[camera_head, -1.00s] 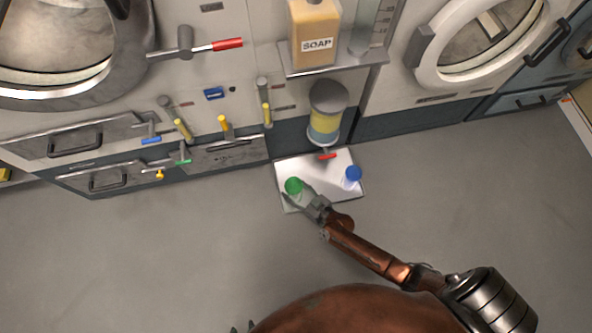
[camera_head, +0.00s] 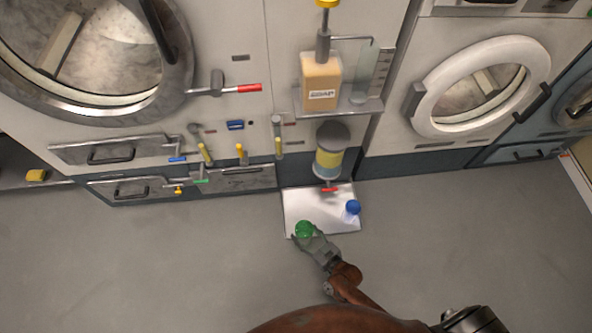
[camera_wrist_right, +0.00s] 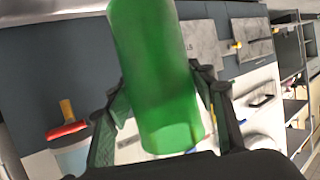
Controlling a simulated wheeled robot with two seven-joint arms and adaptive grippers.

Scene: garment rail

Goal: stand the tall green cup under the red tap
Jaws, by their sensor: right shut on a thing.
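The green cup (camera_head: 304,230) is at the front left corner of the white tray (camera_head: 315,205). My right gripper (camera_head: 308,238) is shut on it. In the right wrist view the cup (camera_wrist_right: 160,75) stands large between the two fingers (camera_wrist_right: 160,110). I cannot tell whether its base touches the tray. The red tap (camera_head: 329,189) is under the round yellow and blue dispenser (camera_head: 331,160), behind the tray's back edge. Its red handle also shows in the wrist view (camera_wrist_right: 67,131), left of the cup. The cup is apart from the tap, in front and to its left. My left gripper is out of view.
A blue cup-like thing (camera_head: 353,207) stands on the tray's right side. A soap bottle (camera_head: 321,85) is on a shelf (camera_head: 340,108) above the dispenser. Another red-handled lever (camera_head: 248,88) is higher on the left machine. The floor in front is clear.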

